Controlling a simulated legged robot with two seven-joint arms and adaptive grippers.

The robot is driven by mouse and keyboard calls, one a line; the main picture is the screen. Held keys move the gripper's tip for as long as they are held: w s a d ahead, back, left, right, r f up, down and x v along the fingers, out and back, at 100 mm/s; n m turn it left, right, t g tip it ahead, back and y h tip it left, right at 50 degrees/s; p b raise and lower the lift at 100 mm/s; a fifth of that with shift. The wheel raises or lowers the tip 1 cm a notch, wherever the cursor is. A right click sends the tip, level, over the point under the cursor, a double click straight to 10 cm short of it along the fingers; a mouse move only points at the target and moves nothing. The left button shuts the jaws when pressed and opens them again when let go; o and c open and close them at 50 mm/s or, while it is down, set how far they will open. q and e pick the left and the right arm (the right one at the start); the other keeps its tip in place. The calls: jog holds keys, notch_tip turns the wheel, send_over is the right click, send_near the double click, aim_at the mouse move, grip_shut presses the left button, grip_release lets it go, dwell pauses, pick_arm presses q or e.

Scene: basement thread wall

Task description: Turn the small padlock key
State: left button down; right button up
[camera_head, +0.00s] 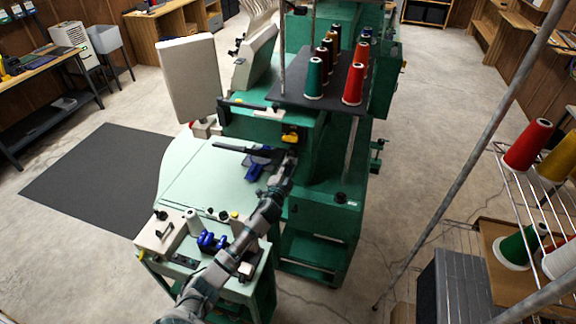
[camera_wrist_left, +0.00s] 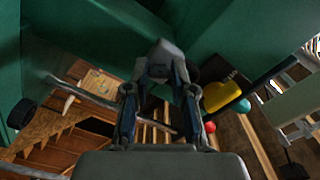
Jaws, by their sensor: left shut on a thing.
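My left gripper (camera_head: 289,160) reaches up to the front of the green machine (camera_head: 330,165), just below a small yellow and black part (camera_head: 291,136). In the left wrist view, its two fingers (camera_wrist_left: 160,65) come together at the tips, close against a green surface. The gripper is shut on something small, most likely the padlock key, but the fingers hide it. I cannot make out the key or its angle. A yellow piece (camera_wrist_left: 222,95) shows right of the fingers in the left wrist view; I cannot tell if it is the padlock. My right gripper is not in view.
A pale green table (camera_head: 205,175) lies left of my gripper, with a blue item (camera_head: 257,163) beside the wrist. Thread cones (camera_head: 353,85) stand on the black shelf above. A wire rack with cones (camera_head: 528,145) and a slanting pole are at the right.

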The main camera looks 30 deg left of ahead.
pick_arm(q)
jog(key=m+p, duration=0.1)
jog(key=m, duration=0.3)
jog(key=shift+d+f+m+p, duration=0.1)
jog(key=shift+m+p, duration=0.2)
jog(key=shift+m, duration=0.2)
jog(key=shift+f+m, duration=0.15)
jog(key=shift+m, duration=0.15)
jog(key=c, duration=1)
grip_release()
jog(key=shift+o, duration=0.2)
